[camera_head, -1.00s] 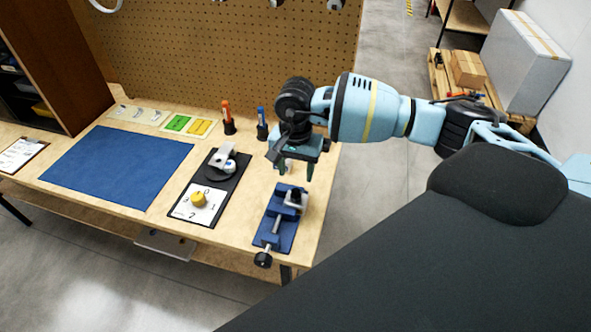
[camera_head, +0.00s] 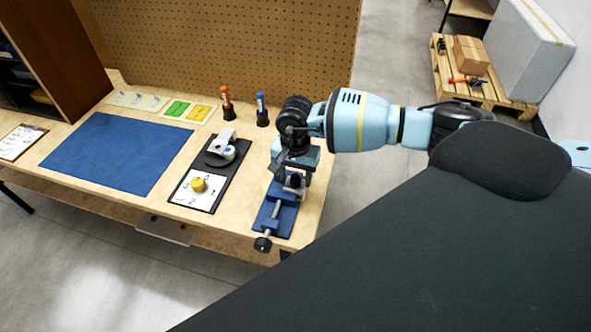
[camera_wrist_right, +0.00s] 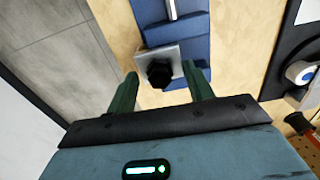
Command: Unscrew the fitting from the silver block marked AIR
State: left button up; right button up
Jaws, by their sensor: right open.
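The silver block (camera_wrist_right: 172,54) is held in a blue vise (camera_head: 272,217) near the right end of the bench. A black fitting (camera_wrist_right: 159,74) sits on the block; it also shows small in the head view (camera_head: 294,181). No AIR marking is legible. My right gripper (camera_wrist_right: 160,71) is open, with its two green fingers on either side of the fitting in the wrist view and gaps between. It points down over the vise. Whether the fingertips are level with the fitting I cannot tell. My left gripper is not in view.
A blue mat (camera_head: 117,153) lies clear farther left. The bench's right edge is close.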

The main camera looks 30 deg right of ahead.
jog(key=c, duration=1)
jog(key=shift+f+n+b, duration=0.15)
jog(key=shift+n+b, duration=0.3)
jog(key=shift+n, duration=1.35)
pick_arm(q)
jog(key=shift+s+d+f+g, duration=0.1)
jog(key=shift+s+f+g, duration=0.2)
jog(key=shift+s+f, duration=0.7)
pick_arm(e)
jog(key=shift+r, duration=0.2)
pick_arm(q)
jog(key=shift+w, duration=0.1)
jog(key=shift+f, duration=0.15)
pick_arm(e)
jog(key=shift+n, duration=0.3)
